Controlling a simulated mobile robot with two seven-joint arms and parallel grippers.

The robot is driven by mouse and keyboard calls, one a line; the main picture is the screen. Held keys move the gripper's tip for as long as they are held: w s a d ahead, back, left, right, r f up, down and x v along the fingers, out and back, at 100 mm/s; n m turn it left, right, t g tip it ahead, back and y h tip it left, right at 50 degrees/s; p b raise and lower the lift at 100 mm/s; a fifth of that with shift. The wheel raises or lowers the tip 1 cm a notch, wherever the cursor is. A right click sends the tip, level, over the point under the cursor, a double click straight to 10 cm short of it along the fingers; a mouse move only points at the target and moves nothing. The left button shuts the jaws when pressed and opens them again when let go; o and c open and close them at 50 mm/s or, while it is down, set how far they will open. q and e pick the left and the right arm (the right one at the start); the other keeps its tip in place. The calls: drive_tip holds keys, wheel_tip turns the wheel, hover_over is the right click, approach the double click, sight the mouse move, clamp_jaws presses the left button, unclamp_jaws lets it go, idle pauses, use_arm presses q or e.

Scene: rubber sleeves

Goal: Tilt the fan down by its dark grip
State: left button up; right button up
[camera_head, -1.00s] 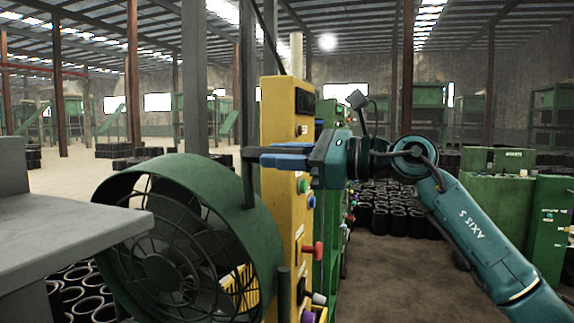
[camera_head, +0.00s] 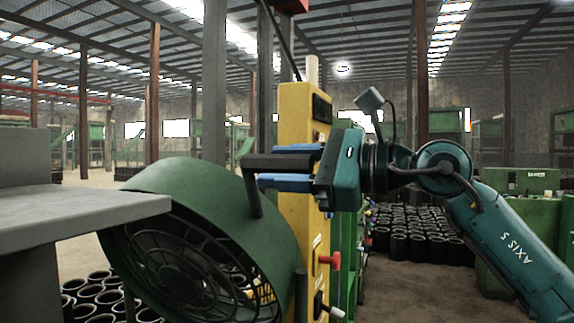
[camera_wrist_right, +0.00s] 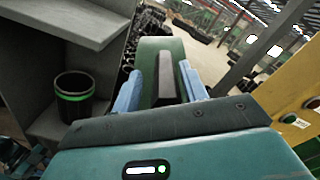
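The green drum fan (camera_head: 205,205) hangs left of the yellow panel, its caged front facing down and toward me. Its dark grip (camera_head: 268,162) is a horizontal bar on a post at the top of the rim. My right gripper (camera_head: 288,168) has its two blue fingers above and below the grip. In the right wrist view the grip (camera_wrist_right: 166,77) lies between the fingers (camera_wrist_right: 162,87), with a gap showing on its left side, so the gripper looks open around it. My left gripper is out of view.
A yellow control panel (camera_head: 300,220) with a red knob (camera_head: 330,260) stands close behind the gripper. A grey shelf (camera_head: 75,217) juts in from the left beside the fan. A dark cup with a green band (camera_wrist_right: 74,97) stands on a lower shelf in the wrist view.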

drive_tip(key=shift+o, duration=0.2)
drive_tip(key=shift+d, duration=0.2)
drive_tip(key=b+v, duration=0.2)
drive_tip(key=v, duration=1)
drive_tip(key=shift+d, duration=0.4)
drive_tip(key=shift+s+r, duration=0.1)
drive_tip(key=shift+s, duration=0.05)
